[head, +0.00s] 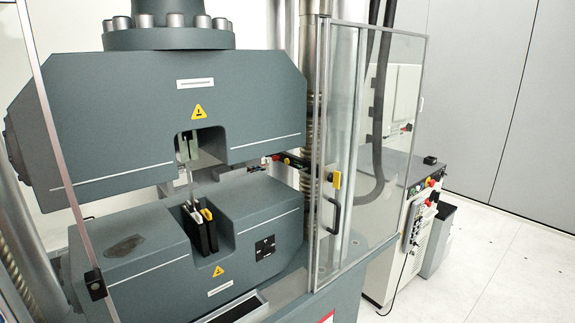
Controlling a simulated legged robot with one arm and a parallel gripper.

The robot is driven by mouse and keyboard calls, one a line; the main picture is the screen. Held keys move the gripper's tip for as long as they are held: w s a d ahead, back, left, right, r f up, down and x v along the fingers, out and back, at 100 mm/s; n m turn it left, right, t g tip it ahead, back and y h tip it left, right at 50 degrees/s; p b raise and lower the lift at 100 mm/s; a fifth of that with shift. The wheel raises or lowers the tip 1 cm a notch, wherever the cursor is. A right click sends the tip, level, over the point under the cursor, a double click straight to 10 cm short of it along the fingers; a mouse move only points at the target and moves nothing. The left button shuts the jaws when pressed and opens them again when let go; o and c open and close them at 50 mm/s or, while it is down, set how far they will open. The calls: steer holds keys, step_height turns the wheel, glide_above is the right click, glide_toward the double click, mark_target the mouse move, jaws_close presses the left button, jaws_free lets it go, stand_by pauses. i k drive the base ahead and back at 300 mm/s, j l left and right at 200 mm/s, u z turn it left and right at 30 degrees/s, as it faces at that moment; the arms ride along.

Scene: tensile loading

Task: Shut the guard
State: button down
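The guard is a set of clear panels in metal frames around the testing machine. Its framed panel with a black handle (336,205) stands at the right side of the machine, overlapping another clear panel (390,130). A thin panel edge with a black block (95,285) runs down the left side. Between these two edges the front of the machine appears uncovered. The upper crosshead (150,95) and the lower grip block (140,262) show there. A thin specimen (189,180) stands upright between them. My gripper is not in view.
A yellow-and-black switch (337,180) sits on the frame near the handle. A control cabinet (390,240) with knobs and a red button stands to the right, with a grey bin (438,240) beside it. A cable (399,285) hangs down to the floor. The pale floor (490,270) at right is clear.

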mark_target(326, 201)
steer(key=i+l, duration=0.25)
steer(key=l, duration=0.2)
steer(key=i+l, duration=0.3)
steer(key=l, duration=0.2)
steer(key=i+l, duration=0.25)
steer(key=l, duration=0.2)
steer(key=i+l, duration=0.25)
steer(key=l, duration=0.2)
steer(key=i+l, duration=0.3)
steer(key=l, duration=0.15)
steer(key=i+l, duration=0.25)
steer(key=l, duration=0.25)
steer(key=i+l, duration=0.25)
steer(key=l, duration=0.2)
steer(key=i+l, duration=0.3)
steer(key=l, duration=0.15)
